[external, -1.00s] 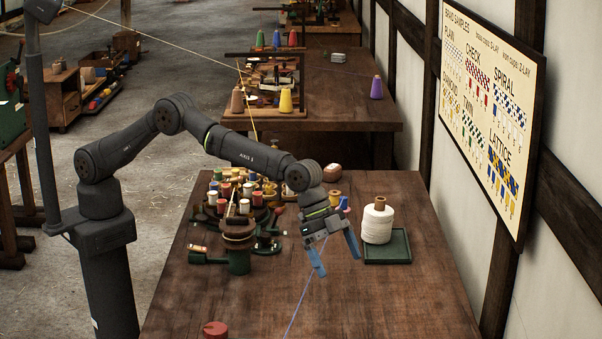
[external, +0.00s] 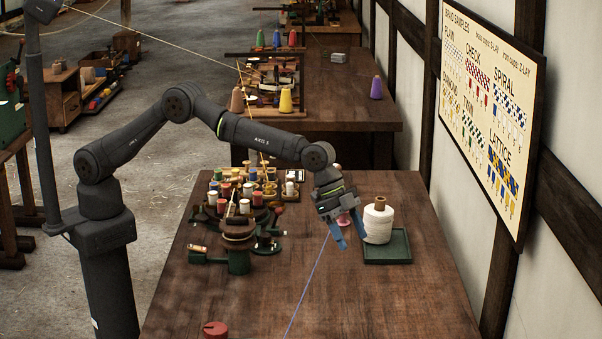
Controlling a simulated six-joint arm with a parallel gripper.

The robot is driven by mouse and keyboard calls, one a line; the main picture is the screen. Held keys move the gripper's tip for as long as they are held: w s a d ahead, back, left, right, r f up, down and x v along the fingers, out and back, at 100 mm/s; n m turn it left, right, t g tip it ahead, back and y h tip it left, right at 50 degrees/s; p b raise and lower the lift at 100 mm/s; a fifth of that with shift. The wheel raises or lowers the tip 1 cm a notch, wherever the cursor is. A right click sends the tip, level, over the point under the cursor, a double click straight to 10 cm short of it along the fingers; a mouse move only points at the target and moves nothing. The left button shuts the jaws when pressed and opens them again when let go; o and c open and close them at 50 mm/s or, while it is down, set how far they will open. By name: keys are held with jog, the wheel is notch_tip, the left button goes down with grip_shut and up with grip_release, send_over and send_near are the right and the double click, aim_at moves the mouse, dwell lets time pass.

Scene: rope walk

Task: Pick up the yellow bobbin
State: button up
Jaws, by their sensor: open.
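My gripper (external: 357,242) has blue fingers and is open and empty, pointing down just left of the white cord spool. The spot where a yellow bobbin stood a second ago is now hidden behind my gripper. Pink pieces (external: 344,219) show between the fingers; I cannot tell what they belong to. Small yellowish bobbins (external: 270,188) also stand in the crowded group left of my gripper. I cannot tell which one is the yellow bobbin of the task.
A white cord spool (external: 378,222) stands on a green tray (external: 388,260) close to my fingers. A braiding stand (external: 239,245) with several bobbins is at left. A blue-violet strand (external: 305,285) crosses the table. A red knob (external: 215,329) lies in front. The front right table is clear.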

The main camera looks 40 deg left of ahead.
jog(key=w+a+r+n+y, duration=0.2)
jog(key=w+a+r, duration=0.1)
jog(key=w+a, duration=2.55)
jog(key=w+a+n, duration=0.1)
jog(key=w+a, duration=0.2)
jog(key=a, duration=0.5)
jog(key=w+a, duration=0.3)
jog(key=a, duration=0.5)
jog(key=shift+t, duration=0.4)
jog(key=x, duration=1.1)
jog(key=shift+s+d+f, duration=0.15)
jog(key=shift+s+d, duration=0.05)
jog(key=shift+d, duration=0.1)
jog(key=shift+a+x, duration=0.15)
jog(key=shift+x, duration=1.15)
jog(key=shift+a+x, duration=0.15)
jog(key=shift+x, duration=1.15)
jog(key=shift+w+f, duration=0.1)
jog(key=shift+w, duration=0.1)
jog(key=shift+c, duration=0.4)
jog(key=c, duration=1)
